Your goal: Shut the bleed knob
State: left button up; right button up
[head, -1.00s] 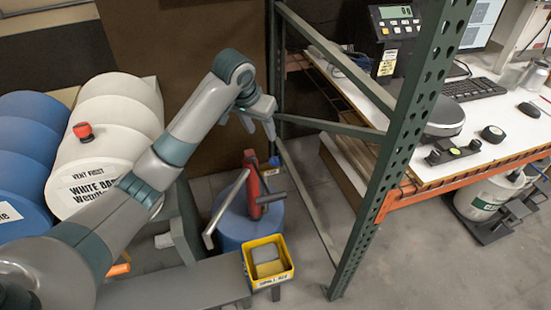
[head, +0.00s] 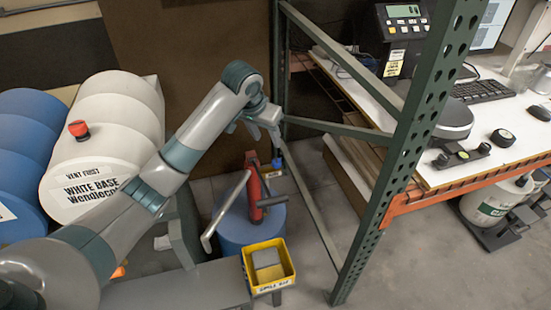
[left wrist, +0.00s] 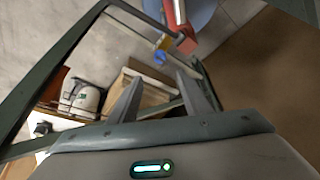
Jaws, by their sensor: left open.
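A small blue knob (head: 277,163) sits at the side of the red hand pump (head: 254,184), beside a yellow tag. The pump stands upright on a blue drum (head: 235,228). The knob also shows in the left wrist view (left wrist: 160,58), beyond and between my fingertips, with the red pump body (left wrist: 186,40) beside it. How far the knob is turned cannot be told. My left gripper (head: 256,131) is open and empty, above the knob in the head view and apart from it. Its two fingers (left wrist: 160,80) show spread in the left wrist view. My right gripper is not in view.
A green rack upright (head: 400,160) and its low braces stand just right of the pump. A yellow bin (head: 248,272) is in front of the drum. White and blue drums lie at left, the white one (head: 110,145) bearing a red cap (head: 78,129). A workbench is at right.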

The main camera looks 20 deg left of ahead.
aim_at(276, 161)
pick_arm(q)
jog(key=p+x, duration=0.3)
jog(key=x, duration=1.2)
jog(key=shift+s+f, duration=0.1)
jog(key=shift+f, duration=0.1)
jog(key=shift+c, duration=0.6)
jog(key=c, duration=0.9)
